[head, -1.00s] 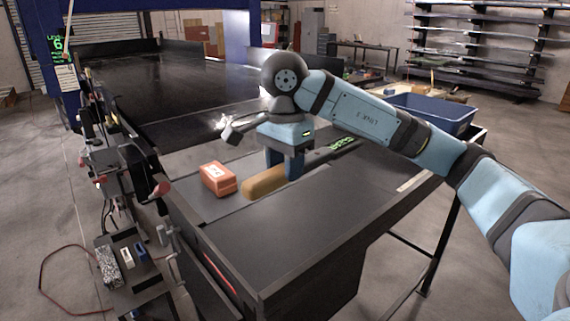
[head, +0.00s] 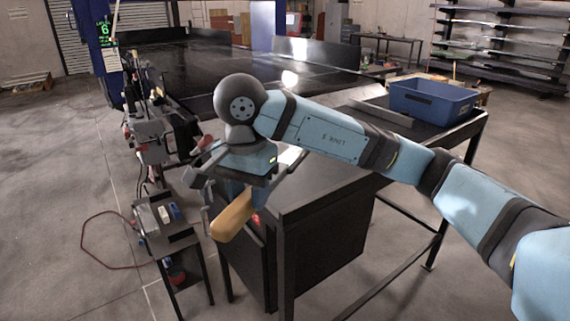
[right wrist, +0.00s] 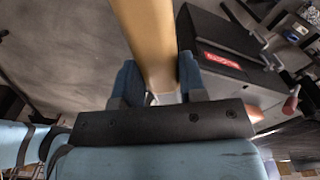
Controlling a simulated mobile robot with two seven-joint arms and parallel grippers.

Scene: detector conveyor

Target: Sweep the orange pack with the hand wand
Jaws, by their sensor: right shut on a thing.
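My right gripper (head: 240,190) is shut on the hand wand, whose tan end (head: 231,218) points down and left in the head view. The wand is held in the air beyond the left front edge of the dark table (head: 325,175). In the right wrist view the tan part (right wrist: 148,35) runs up from between my two blue fingers (right wrist: 157,85). The wand's dark end is hidden behind the gripper. The orange pack cannot be made out now; my right arm and gripper cover part of the table. My left gripper is not in view.
A blue tote (head: 432,100) stands on the table's far right. A small stand (head: 165,240) with small items is to the left, below clamps and rollers. The conveyor (head: 200,70) runs behind. Shelves (head: 500,50) stand at the back right. Floor is open at front left.

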